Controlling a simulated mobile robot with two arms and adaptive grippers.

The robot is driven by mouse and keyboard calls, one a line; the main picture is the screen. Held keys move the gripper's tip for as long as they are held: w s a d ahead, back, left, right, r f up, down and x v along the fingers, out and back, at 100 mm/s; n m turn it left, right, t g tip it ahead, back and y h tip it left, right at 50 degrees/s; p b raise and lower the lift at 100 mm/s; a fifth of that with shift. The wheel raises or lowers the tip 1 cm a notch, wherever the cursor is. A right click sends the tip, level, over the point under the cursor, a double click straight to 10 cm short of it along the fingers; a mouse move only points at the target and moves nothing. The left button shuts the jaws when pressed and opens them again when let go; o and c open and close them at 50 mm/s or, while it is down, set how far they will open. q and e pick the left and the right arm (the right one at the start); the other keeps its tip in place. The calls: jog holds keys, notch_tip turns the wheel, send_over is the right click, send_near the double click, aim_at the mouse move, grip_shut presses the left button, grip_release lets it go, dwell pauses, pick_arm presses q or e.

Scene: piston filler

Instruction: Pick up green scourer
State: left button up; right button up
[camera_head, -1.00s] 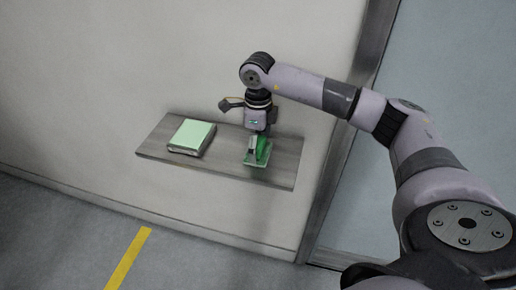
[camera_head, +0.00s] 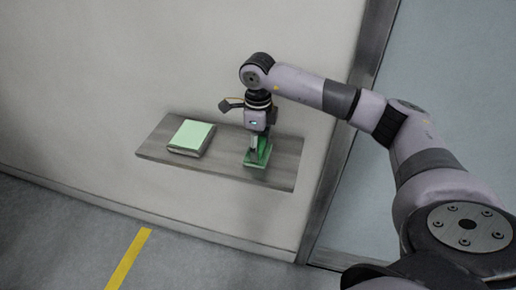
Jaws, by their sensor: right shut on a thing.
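The green scourer (camera_head: 257,160) is at the right part of a grey wall shelf (camera_head: 219,169). My right gripper (camera_head: 259,151) points straight down over it and is shut on it. The fingers hide part of the scourer. I cannot tell whether it is still touching the shelf. My left gripper is not in view.
A stack with a pale green top (camera_head: 191,137) lies on the left part of the shelf, apart from my gripper. The wall is close behind the shelf. A grey door frame (camera_head: 345,150) stands to the right. A yellow line (camera_head: 128,259) marks the floor.

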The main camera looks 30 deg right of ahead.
notch_tip(320, 180, up, 20)
jog(key=b, duration=0.1)
dwell(0.5)
